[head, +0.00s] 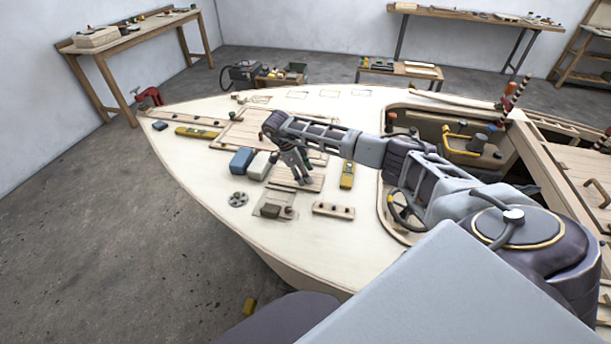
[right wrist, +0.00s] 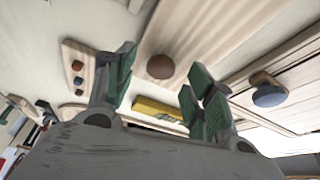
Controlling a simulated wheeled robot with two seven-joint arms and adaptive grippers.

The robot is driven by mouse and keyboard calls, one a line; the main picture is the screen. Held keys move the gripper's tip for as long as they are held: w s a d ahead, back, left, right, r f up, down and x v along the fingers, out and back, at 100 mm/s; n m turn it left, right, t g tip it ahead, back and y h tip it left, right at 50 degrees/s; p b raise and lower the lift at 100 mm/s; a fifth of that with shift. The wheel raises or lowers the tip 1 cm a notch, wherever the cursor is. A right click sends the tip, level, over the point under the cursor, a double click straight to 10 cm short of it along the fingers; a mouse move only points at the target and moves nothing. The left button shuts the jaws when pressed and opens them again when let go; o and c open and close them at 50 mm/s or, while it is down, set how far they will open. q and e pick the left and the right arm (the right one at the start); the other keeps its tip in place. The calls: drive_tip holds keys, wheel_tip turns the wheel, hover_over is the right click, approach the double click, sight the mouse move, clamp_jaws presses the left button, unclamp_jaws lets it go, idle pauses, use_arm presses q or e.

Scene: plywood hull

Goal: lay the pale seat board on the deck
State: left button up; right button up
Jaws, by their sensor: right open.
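A small pale slatted board (head: 312,184), which looks like the seat board, lies on the pale plywood deck (head: 215,165) in the head view. My right gripper (head: 300,178) points down over it and hides part of it. In the right wrist view the pale board (right wrist: 185,35) carries a round brown knob (right wrist: 160,67). The open green-padded fingers of my right gripper (right wrist: 163,80) stand either side of the knob, with a gap between them. I cannot tell whether they touch the board. My left gripper is not in view.
A knobbed strip (head: 333,210) and a round grey part (head: 238,199) lie nearer. The deck's left part has bare room.

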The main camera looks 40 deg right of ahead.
drive_tip(key=v, duration=1)
drive_tip(key=shift+a+r, duration=0.15)
drive_tip(key=shift+r, duration=0.25)
drive_tip(key=shift+f, duration=0.1)
idle(0.6)
